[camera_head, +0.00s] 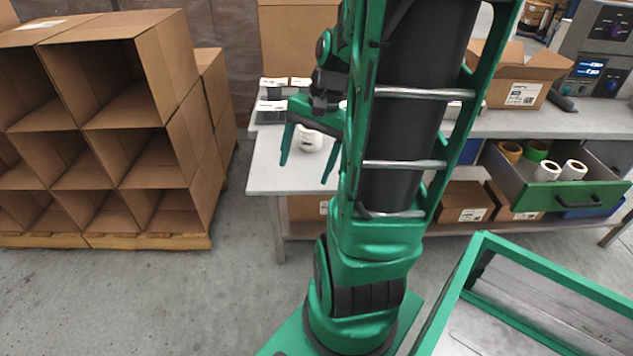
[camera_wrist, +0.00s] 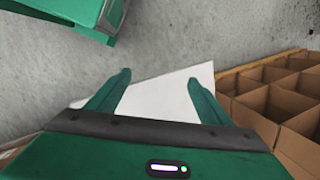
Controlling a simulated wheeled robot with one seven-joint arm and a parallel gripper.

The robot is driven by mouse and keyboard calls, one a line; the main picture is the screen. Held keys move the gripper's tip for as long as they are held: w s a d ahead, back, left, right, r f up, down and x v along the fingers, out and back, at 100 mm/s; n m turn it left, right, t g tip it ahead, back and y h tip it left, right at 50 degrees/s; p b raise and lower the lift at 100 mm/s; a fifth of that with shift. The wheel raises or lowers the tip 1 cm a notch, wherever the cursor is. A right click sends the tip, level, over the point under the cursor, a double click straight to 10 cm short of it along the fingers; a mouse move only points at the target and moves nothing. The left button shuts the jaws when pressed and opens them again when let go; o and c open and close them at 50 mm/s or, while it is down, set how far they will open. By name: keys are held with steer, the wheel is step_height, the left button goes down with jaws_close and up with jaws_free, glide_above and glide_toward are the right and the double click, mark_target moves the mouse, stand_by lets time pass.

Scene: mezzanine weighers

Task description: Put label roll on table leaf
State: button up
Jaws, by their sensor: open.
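A white label roll (camera_head: 310,138) stands on the pale table leaf (camera_head: 262,172) at the near left end of the bench. In the head view it shows behind my gripper (camera_head: 306,170), between the two green fingers. My gripper is open, with its fingers spread and pointing down over the leaf. In the wrist view the open fingers (camera_wrist: 159,77) have only the leaf's pale corner (camera_wrist: 168,95) between them, with nothing gripped. The roll does not show in the wrist view. More rolls, white (camera_head: 572,170), green (camera_head: 535,151) and brown (camera_head: 510,152), sit in an open drawer (camera_head: 527,196).
Stacked open cardboard boxes (camera_head: 120,90) stand on a pallet at left. An open carton (camera_head: 520,80) and a grey device (camera_head: 598,50) are on the bench at right. Dark trays (camera_head: 270,108) sit at the leaf's back. Clear floor (camera_head: 190,300) lies in front.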

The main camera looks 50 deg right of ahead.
steer(key=s+a+r+n+g+h, duration=0.2)
steer(key=s+a+n, duration=0.3)
steer(key=s+n, duration=0.2)
steer(key=shift+s+a+n, duration=0.15)
steer(key=shift+s+n, duration=0.25)
steer(key=shift+s, duration=0.35)
steer(key=shift+r, duration=0.1)
